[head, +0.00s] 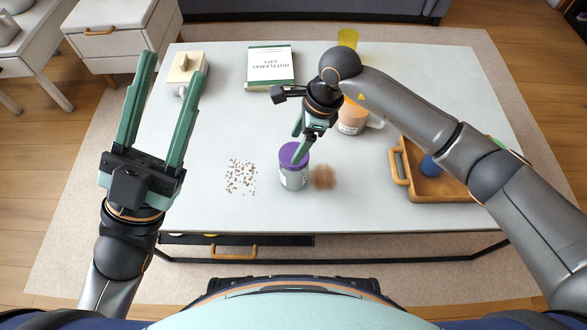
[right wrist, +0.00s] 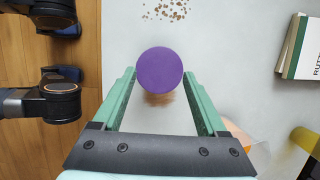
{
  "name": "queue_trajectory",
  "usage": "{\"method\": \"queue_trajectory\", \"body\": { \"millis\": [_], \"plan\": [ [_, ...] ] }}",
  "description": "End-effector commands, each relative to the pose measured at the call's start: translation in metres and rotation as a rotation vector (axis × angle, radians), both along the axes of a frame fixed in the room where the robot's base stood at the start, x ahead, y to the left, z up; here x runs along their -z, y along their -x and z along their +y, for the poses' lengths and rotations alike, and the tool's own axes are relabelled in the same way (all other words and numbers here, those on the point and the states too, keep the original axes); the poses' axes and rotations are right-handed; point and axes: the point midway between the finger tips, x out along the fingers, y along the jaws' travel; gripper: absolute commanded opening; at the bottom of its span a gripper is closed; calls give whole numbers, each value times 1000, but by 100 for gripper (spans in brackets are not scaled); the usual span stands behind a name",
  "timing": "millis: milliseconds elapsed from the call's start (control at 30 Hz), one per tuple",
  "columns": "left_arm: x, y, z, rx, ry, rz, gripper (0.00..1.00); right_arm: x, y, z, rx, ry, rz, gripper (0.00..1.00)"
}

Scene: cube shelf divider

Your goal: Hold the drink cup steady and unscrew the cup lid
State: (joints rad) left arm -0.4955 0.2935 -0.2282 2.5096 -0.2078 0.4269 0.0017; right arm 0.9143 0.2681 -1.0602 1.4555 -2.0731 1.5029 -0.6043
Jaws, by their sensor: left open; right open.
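The drink cup (head: 293,179) is a grey-white cup with a label, standing upright near the front middle of the table. Its purple lid (head: 294,154) is on top. In the right wrist view the round lid (right wrist: 160,69) lies between the tips of my right gripper's green fingers, with a gap visible on both sides. My right gripper (head: 299,152) is open and reaches down over the cup from behind. My left gripper (head: 164,75) is open and empty, raised at the left with its fingers pointing up, well apart from the cup.
Brown crumbs (head: 241,177) lie left of the cup and a brown patch (head: 323,177) lies right of it. A peach mug (head: 352,117), a wooden tray (head: 437,188), a book (head: 270,68), a cream box (head: 187,68) and a yellow cup (head: 347,38) stand around. The table's front left is clear.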

Motion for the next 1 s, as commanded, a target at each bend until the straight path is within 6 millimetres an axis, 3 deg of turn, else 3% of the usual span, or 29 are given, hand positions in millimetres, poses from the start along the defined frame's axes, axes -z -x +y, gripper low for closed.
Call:
{"method": "queue_trajectory", "body": {
  "millis": [200,367,467,667,1000],
  "plan": [
    [0,0,0,1,1,1,50,0,0,0,1,-1,0,75],
    [6,-3,-3,-19,-34,-6,67,0,0,0,1,-1,0,75],
    [24,-12,-11,-81,-138,-32,78,0,0,0,1,-1,0,75],
    [95,-42,-40,-298,-571,-187,100,0,0,0,1,-2,0,75],
    [253,-81,-68,-550,-1418,-707,100,0,0,0,1,-2,0,75]
  ]
}}
